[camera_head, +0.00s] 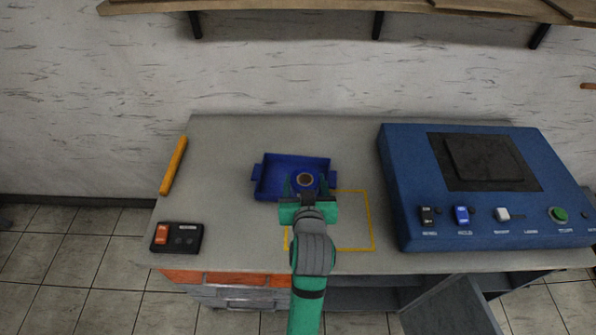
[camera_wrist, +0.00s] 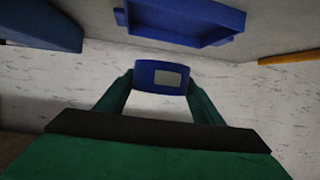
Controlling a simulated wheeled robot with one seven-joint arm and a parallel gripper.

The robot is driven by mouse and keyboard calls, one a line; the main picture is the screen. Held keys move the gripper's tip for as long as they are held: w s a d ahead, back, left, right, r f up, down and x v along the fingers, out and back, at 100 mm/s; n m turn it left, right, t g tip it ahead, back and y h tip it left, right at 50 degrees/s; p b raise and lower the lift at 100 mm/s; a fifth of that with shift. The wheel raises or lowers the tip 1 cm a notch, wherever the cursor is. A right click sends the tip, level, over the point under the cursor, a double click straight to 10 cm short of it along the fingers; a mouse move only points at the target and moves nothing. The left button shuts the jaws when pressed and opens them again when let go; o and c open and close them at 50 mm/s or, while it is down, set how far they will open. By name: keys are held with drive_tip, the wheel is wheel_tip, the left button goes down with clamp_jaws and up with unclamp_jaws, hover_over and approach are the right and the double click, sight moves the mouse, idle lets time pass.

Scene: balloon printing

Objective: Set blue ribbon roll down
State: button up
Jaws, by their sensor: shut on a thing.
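The blue ribbon roll (camera_head: 306,180) has a brown core in the head view and hangs at my gripper's tips. In the wrist view the roll (camera_wrist: 160,74) shows a pale patch on its blue side, between the two green fingers. My gripper (camera_head: 305,192) is shut on the roll. In the head view the roll overlaps the right part of a blue tray (camera_head: 273,166) on the table. In the wrist view the tray (camera_wrist: 182,20) appears apart from the roll, at the top. How high the roll is above the table is hard to tell.
A yellow outlined square (camera_head: 372,222) lies on the grey table (camera_head: 225,160), partly behind my arm. A large blue machine (camera_head: 480,190) with buttons stands at right. A small black switch box (camera_head: 176,238) and an orange stick (camera_head: 174,166) lie at left.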

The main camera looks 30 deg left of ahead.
drive_tip(key=w+a+f, duration=0.2)
drive_tip(key=a+f, duration=0.1)
drive_tip(key=w+a+f, duration=0.2)
drive_tip(key=a, duration=0.2)
drive_tip(key=w+a+f, duration=0.2)
drive_tip(key=a+f, duration=0.1)
drive_tip(key=shift+w+a+f, duration=0.3)
drive_tip(key=shift+w+a, duration=0.05)
drive_tip(key=shift+w+a+f, duration=0.3)
drive_tip(key=shift+a+f, duration=0.05)
drive_tip(key=shift+f, duration=1.7)
drive_tip(key=shift+f, duration=0.15)
drive_tip(key=o, duration=1)
drive_tip(key=shift+o, duration=0.3)
drive_tip(key=shift+d, duration=0.15)
